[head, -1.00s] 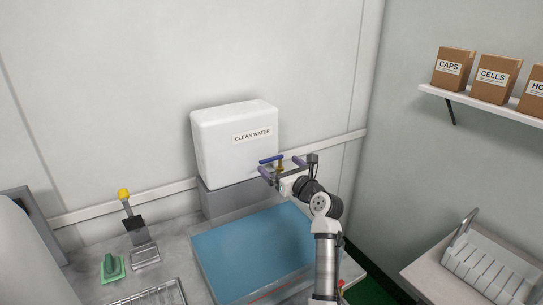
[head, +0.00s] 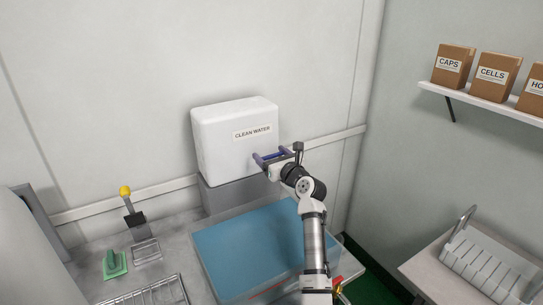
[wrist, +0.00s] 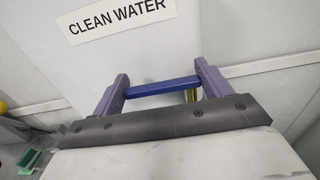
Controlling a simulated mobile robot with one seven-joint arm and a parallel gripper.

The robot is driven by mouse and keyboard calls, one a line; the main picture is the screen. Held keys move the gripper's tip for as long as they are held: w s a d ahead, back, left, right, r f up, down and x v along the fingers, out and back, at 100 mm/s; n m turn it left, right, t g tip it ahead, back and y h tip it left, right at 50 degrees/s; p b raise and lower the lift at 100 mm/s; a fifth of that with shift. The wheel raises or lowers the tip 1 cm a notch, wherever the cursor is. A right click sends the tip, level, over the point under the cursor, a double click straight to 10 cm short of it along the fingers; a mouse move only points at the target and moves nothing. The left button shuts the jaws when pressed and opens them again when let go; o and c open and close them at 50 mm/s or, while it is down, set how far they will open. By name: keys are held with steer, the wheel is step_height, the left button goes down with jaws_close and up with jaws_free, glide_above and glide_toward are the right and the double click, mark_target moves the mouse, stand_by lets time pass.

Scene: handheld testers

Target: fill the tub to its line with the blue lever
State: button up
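The white tank labelled "CLEAN WATER" (head: 235,142) stands on a grey block at the wall. Its blue lever (wrist: 162,86) lies crosswise between my gripper's two purple fingers in the wrist view. My gripper (head: 270,154) is open, one finger near each lever end; I cannot tell whether they touch it. The gripper also shows in the wrist view (wrist: 160,76). Part of the brass tap (wrist: 191,95) shows beside the right finger. The clear tub (head: 209,277) with blue content stands below. A red mark (head: 266,289) shows near its front; the level against it is unclear.
A yellow-topped device (head: 130,212), a green object (head: 114,264) and a wire rack (head: 150,294) are left of the tub. A shelf with boxes (head: 454,64) hangs at right, above a side table with a white rack (head: 485,262). The wall behind the tank is close.

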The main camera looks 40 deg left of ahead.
steer(key=c, duration=0.7)
steer(key=shift+d+f+n+g+y+b, duration=0.1)
steer(key=shift+d+n+g+y+b, duration=0.1)
steer(key=shift+n+g+b, duration=0.25)
steer(key=shift+d+f+n+g+y+b, duration=0.1)
steer(key=shift+n+g+y+b, duration=0.15)
steer(key=shift+g+b, duration=0.35)
steer(key=shift+s+d+r+n+g+y+b, duration=0.1)
steer(key=shift+d+n+g+y+b, duration=0.1)
steer(key=shift+n+g, duration=0.9)
steer(key=shift+s+d+r+n+g+y+b, duration=0.15)
steer(key=shift+n+g, duration=0.45)
steer(key=shift+g, duration=0.95)
steer(key=shift+w+f, duration=0.1)
steer(key=o, duration=1.4)
steer(key=shift+c, duration=0.2)
steer(key=d+b, duration=0.3)
steer(key=d, duration=1.1)
steer(key=shift+w, duration=0.2)
